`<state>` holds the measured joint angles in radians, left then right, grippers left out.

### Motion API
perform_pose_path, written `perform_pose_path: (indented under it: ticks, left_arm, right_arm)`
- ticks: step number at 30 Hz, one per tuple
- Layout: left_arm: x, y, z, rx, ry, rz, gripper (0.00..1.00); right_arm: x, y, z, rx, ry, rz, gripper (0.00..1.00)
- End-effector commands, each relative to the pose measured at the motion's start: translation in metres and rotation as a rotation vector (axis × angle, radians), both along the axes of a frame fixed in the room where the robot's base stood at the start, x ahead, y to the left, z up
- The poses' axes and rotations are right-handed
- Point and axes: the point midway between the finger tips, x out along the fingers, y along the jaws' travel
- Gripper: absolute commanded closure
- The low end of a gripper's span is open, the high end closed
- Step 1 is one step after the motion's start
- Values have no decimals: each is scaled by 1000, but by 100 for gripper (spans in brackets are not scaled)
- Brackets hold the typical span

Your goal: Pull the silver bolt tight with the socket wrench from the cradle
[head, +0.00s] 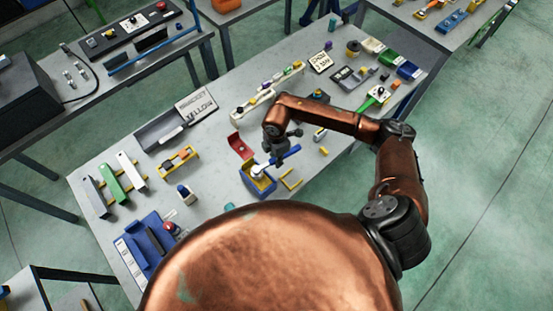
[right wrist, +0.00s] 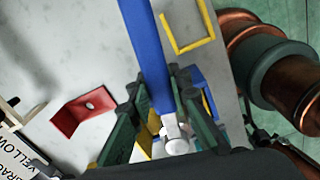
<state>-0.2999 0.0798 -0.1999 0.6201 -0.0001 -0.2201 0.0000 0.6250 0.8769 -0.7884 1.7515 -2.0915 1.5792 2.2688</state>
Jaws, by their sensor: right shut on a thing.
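My right gripper (head: 277,160) is shut on the socket wrench, around its blue handle (head: 290,153). In the right wrist view the gripper (right wrist: 157,82) has its green-padded fingers on both sides of the blue handle (right wrist: 145,40). The wrench's pale silver head (right wrist: 176,138) lies near the gripper's base in that view. In the head view the head is over or at a blue and yellow fixture (head: 259,183); I cannot tell whether they touch. I cannot make out the silver bolt or identify the cradle with certainty. My left gripper is not in view.
A red bracket (head: 240,146) lies beside the fixture. A yellow U-shaped outline (head: 291,180) is just right of it. A yellow-framed holder (head: 178,160), a sign marked yellow (head: 197,104) and a blue tray (head: 150,245) stand to the left. Several parts fill the table's far side.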

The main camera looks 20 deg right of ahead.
Motion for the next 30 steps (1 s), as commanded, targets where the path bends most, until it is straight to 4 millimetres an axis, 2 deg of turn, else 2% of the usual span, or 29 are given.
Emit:
perform_pose_path:
  ticks: [30]
  left_arm:
    - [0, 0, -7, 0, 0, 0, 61]
  right_arm:
    - [0, 0, -9, 1, -1, 0, 100]
